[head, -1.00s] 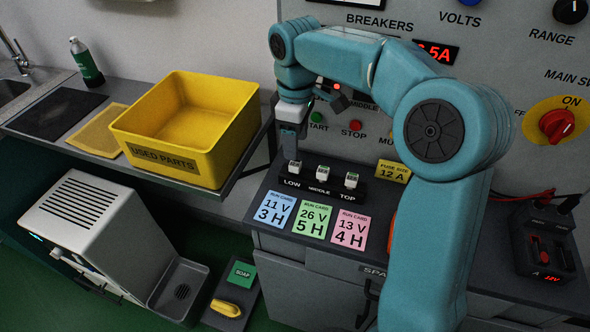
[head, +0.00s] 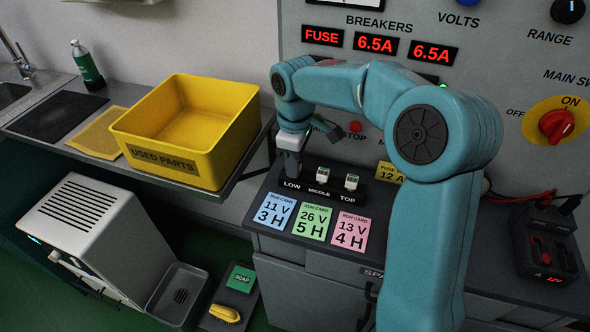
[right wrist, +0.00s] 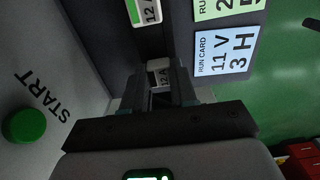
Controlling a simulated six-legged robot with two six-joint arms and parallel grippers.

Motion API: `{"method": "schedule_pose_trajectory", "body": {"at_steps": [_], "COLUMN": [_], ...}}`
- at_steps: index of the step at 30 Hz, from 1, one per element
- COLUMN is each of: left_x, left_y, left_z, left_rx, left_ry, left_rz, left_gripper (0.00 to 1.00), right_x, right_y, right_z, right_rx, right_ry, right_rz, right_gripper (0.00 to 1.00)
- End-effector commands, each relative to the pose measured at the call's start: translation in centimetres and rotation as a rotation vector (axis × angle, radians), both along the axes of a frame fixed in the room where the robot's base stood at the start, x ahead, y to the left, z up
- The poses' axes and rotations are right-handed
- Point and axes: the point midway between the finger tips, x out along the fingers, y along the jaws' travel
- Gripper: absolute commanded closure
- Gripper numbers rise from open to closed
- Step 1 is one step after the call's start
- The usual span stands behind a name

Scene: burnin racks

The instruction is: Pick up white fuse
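My right gripper (head: 290,172) points down at the LOW place of the black fuse holder (head: 331,189) and hides most of the fuse there in the head view. In the right wrist view, this white fuse (right wrist: 160,65), marked 12 A, sits between the tips of the right gripper (right wrist: 167,88). One finger is on each side, very close; I cannot tell whether they press on it. Two more white fuses with green tops stand upright at MIDDLE (head: 323,174) and TOP (head: 351,182). My left gripper is not in view.
Run cards in blue (head: 276,213), green (head: 312,222) and pink (head: 350,231) lie in front of the holder. The yellow used parts bin (head: 176,161) stands on the left shelf. The panel with the FUSE display (head: 322,36) rises close behind.

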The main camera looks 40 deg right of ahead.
Motion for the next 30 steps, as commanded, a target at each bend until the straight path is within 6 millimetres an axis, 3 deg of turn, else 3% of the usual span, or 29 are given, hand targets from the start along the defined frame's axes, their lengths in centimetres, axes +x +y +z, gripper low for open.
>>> {"method": "schedule_pose_trajectory", "body": {"at_steps": [8, 14, 20, 30], "left_x": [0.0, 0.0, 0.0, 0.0], "left_y": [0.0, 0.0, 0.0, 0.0], "left_z": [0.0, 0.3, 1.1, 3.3], "left_rx": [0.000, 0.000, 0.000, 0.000], "left_ry": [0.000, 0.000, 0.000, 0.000], "left_rz": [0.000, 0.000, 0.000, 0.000], "left_gripper": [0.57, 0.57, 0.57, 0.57], "right_x": [0.0, 0.1, 0.1, 0.1], "right_y": [0.0, 0.0, 0.0, 0.0], "right_z": [0.1, 1.6, 5.5, 14.2], "right_rx": [0.000, -0.001, -0.002, -0.001], "right_ry": [-0.001, -0.003, -0.005, -0.005], "right_rz": [0.000, 0.000, 0.000, 0.000], "right_gripper": [0.93, 0.93, 0.93, 0.93]}}
